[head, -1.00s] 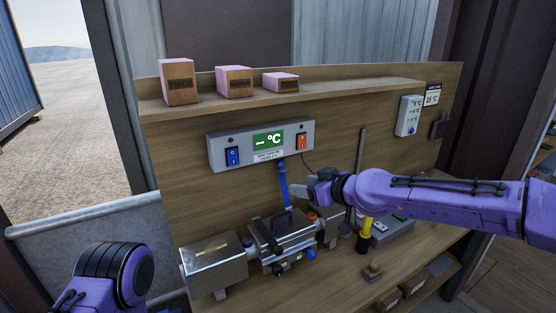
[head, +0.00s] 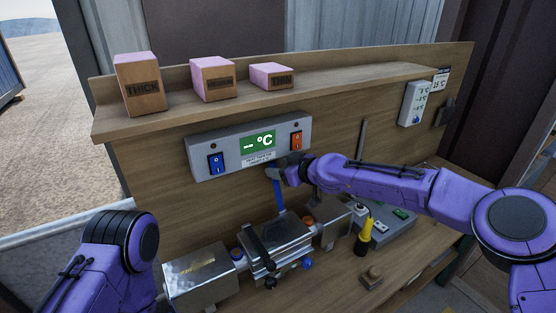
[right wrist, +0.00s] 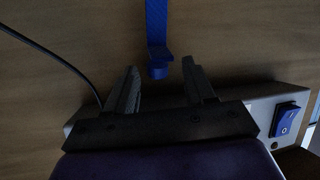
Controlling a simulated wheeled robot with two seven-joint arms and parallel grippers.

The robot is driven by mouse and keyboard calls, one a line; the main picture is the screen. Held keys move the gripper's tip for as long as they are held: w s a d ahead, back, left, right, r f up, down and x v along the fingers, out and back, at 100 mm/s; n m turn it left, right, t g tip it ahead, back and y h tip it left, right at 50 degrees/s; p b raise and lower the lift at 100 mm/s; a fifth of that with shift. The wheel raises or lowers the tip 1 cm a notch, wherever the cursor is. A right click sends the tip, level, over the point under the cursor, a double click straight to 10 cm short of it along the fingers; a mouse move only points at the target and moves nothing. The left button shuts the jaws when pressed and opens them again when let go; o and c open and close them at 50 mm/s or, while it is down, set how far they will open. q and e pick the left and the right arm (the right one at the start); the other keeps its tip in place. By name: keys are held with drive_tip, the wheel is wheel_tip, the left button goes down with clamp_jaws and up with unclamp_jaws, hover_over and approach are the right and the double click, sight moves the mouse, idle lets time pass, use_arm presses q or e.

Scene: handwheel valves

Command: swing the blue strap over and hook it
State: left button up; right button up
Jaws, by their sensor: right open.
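The blue strap (head: 279,199) stands upright from the hinged metal clamp (head: 283,241) on the bench. Its top end is close to my right gripper (head: 273,170), just under the display box. In the right wrist view, the strap (right wrist: 157,25) ends in a small hooked tip that lies between the open fingertips of my right gripper (right wrist: 162,70), with gaps on both sides. The gripper holds nothing. The clamp's black handle bar (head: 257,243) lies across its top. My left arm shows at the lower left, but its gripper is out of view.
The display box (head: 250,150) with blue and orange switches is right behind the right gripper. Metal boxes flank the clamp, the left one (head: 201,278) nearer. A yellow-handled tool (head: 365,231) stands right of it. Blocks, including one marked THICK (head: 142,86), sit on the shelf above.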

drive_tip(key=shift+x, duration=0.85)
drive_tip(key=shift+s+d+r, duration=0.1)
drive_tip(key=shift+d+r, duration=0.05)
drive_tip(key=shift+d, duration=0.15)
use_arm(q)
drive_tip(key=shift+d+r, duration=0.1)
drive_tip(key=shift+r, duration=0.3)
use_arm(e)
clamp_jaws()
use_arm(q)
drive_tip(key=shift+f, duration=0.1)
